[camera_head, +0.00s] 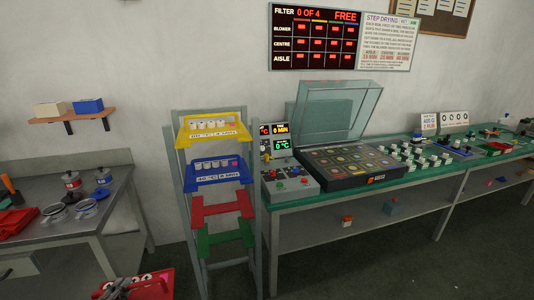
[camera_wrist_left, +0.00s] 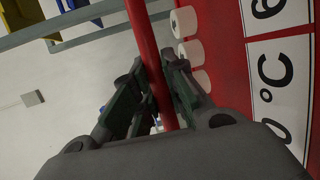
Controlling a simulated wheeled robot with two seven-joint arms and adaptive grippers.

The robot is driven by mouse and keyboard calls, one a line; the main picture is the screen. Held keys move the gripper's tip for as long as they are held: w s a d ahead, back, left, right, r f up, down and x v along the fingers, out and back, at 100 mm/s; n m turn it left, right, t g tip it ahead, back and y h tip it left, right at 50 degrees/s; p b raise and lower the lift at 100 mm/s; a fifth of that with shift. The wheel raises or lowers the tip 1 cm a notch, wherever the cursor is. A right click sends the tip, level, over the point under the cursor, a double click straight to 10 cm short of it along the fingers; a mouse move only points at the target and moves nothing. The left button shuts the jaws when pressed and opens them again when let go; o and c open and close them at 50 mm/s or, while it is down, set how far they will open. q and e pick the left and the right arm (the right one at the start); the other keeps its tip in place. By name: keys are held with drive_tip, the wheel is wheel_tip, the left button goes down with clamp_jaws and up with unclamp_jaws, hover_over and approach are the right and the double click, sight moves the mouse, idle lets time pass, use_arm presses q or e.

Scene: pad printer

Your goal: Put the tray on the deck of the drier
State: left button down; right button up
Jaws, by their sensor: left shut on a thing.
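A red tray (camera_head: 158,285) shows at the bottom edge of the head view, partly cut off. In the left wrist view the tray (camera_wrist_left: 222,35) fills the right side, with white cylindrical pieces (camera_wrist_left: 190,51) along it and a white label reading °C. My left gripper (camera_head: 118,289) is shut on the tray's red bar (camera_wrist_left: 143,40); its fingers (camera_wrist_left: 158,100) sit on both sides of the bar. The drier (camera_head: 350,165) stands on the green bench with its clear lid (camera_head: 340,112) raised. My right gripper is not in view.
A rack left of the drier bears a yellow tray (camera_head: 212,128) and a blue tray (camera_head: 216,171), above red (camera_head: 222,208) and green (camera_head: 226,237) shelves. White pieces (camera_head: 415,153) crowd the green bench right of the drier.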

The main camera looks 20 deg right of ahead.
use_arm(q)
drive_tip(key=shift+h, duration=0.3)
drive_tip(key=s, duration=0.5)
drive_tip(key=s+d+r, duration=0.1)
drive_tip(key=s, duration=0.2)
drive_tip(key=shift+s, duration=0.2)
drive_tip(key=s+d+r+n+t+y, duration=0.1)
drive_tip(key=s+d+n+y, duration=0.2)
drive_tip(key=d, duration=0.3)
drive_tip(key=shift+s+d+r+y, duration=0.15)
drive_tip(key=shift+s+r+y, duration=0.15)
drive_tip(key=shift+s+y, duration=0.45)
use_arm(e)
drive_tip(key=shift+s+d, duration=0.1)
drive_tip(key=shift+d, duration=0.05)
use_arm(q)
drive_tip(key=shift+w+d, duration=0.15)
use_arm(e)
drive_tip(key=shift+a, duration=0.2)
